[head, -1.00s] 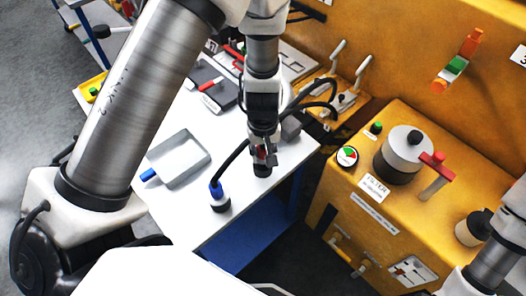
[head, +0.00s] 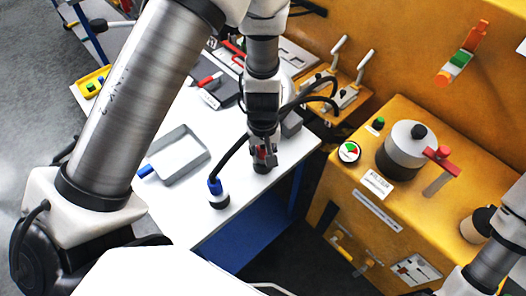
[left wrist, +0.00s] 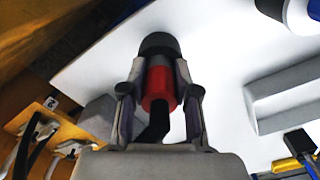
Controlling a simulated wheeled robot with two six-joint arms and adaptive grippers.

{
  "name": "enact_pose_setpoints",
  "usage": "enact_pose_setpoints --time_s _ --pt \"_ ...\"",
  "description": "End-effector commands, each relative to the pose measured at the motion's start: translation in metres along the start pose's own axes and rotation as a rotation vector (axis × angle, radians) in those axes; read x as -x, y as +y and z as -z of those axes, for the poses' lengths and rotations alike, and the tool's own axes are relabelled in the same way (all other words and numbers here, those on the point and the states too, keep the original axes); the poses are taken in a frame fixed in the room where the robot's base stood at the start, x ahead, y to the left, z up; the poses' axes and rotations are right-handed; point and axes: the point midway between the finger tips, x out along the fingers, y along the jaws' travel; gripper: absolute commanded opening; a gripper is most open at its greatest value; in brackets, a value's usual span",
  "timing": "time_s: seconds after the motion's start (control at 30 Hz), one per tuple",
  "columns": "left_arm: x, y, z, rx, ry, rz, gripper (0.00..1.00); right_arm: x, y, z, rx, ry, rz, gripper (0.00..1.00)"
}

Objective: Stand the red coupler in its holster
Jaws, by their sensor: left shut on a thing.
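The red coupler (left wrist: 159,84) is between the fingers of my left gripper (left wrist: 160,100), which is shut on it. In the head view my left gripper (head: 263,150) points down at the white table's near right side, and the coupler is mostly hidden by the fingers. A dark round piece (left wrist: 160,44) sits at the coupler's far end. I cannot tell whether it is the holster or the coupler's own end, nor whether the coupler is seated. A black hose (head: 234,158) arches close by. My right gripper is not in view; only its arm shows at lower right.
A blue coupler (head: 215,187) stands upright on the white table (head: 190,225), left of my gripper. A grey tray (head: 153,176) lies behind it. A yellow machine (head: 345,215) with a grey drum and red handle (head: 443,152) stands at right. Levers (head: 338,46) rise behind.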

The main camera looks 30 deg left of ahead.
Motion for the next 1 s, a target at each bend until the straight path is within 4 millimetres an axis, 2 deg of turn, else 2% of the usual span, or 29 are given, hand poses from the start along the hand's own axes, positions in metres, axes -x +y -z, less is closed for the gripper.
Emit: enact_pose_setpoints --time_s 0.13,0.17,0.2,0.23,0.53,0.63,0.77,1.0 --pt "-0.005 0.0 0.0 0.0 0.0 0.0 0.0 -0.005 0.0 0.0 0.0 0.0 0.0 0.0" --pt "-0.004 0.0 0.0 0.0 0.0 0.0 0.41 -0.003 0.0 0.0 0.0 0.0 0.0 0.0" --pt "-0.003 0.0 0.0 0.0 0.0 0.0 0.55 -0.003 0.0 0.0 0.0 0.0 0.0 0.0" --pt "-0.003 0.0 0.0 0.0 0.0 0.0 0.59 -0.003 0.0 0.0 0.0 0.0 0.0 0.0" --pt "-0.002 0.0 0.0 0.0 0.0 0.0 0.59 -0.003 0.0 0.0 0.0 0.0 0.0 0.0" --pt "0.006 0.001 0.0 -0.001 0.0 -0.002 0.59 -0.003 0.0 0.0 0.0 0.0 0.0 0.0" --pt "0.032 0.001 0.001 -0.002 0.005 -0.003 0.59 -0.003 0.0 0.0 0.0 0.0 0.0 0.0" --pt "0.093 0.001 0.001 0.0 0.005 -0.003 0.59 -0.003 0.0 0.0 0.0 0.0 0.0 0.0"
